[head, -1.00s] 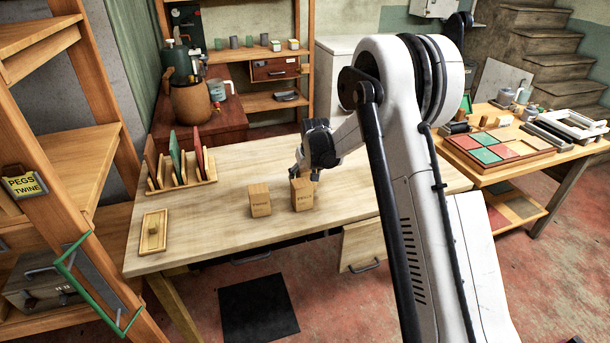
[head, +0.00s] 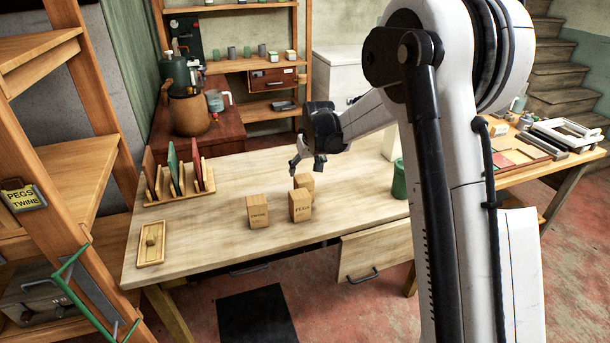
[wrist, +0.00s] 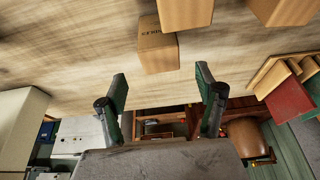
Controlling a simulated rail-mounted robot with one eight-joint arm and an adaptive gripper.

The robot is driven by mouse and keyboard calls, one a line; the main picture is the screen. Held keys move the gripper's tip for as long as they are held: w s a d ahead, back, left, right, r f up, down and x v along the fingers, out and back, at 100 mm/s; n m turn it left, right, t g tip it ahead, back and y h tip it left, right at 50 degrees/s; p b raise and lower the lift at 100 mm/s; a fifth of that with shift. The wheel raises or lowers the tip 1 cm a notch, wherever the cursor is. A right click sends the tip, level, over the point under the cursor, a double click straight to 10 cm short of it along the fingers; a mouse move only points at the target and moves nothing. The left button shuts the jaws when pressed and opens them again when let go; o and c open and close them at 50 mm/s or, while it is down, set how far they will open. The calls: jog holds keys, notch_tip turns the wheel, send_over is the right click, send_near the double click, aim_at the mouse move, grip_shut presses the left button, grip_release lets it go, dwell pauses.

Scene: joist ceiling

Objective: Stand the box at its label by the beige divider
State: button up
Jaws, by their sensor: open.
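Three wooden boxes stand on the workbench (head: 225,200): one marked TWINE (head: 258,212), one marked PEGS (head: 300,206), and a third box (head: 304,181) partly hidden behind PEGS. My gripper (head: 307,167) is open and empty, just behind and above the third box. In the wrist view a box with partly readable lettering (wrist: 157,50) lies beyond the gap between the spread fingertips (wrist: 160,84), apart from them. A rack (head: 182,194) at the bench's back left holds brown, green and red upright panels. I cannot make out which piece is the beige divider.
A shelf frame at left carries a PEGS TWINE sign (head: 22,197). A small tray (head: 151,246) lies at the bench's front left. A green cylinder (head: 399,180) stands at right beside my arm. The bench is bare between rack and boxes.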

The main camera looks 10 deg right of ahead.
jog(key=s+r+t, duration=0.1)
jog(key=s+r, duration=1.5)
jog(key=s, duration=0.5)
jog(key=s+f+m+t, duration=0.1)
jog(key=s+f, duration=0.1)
jog(key=s, duration=2.1)
jog(key=shift+t, duration=0.3)
jog(key=shift+s+d+f, duration=0.1)
jog(key=shift+s, duration=0.3)
jog(key=c, duration=0.4)
jog(key=shift+w, duration=0.1)
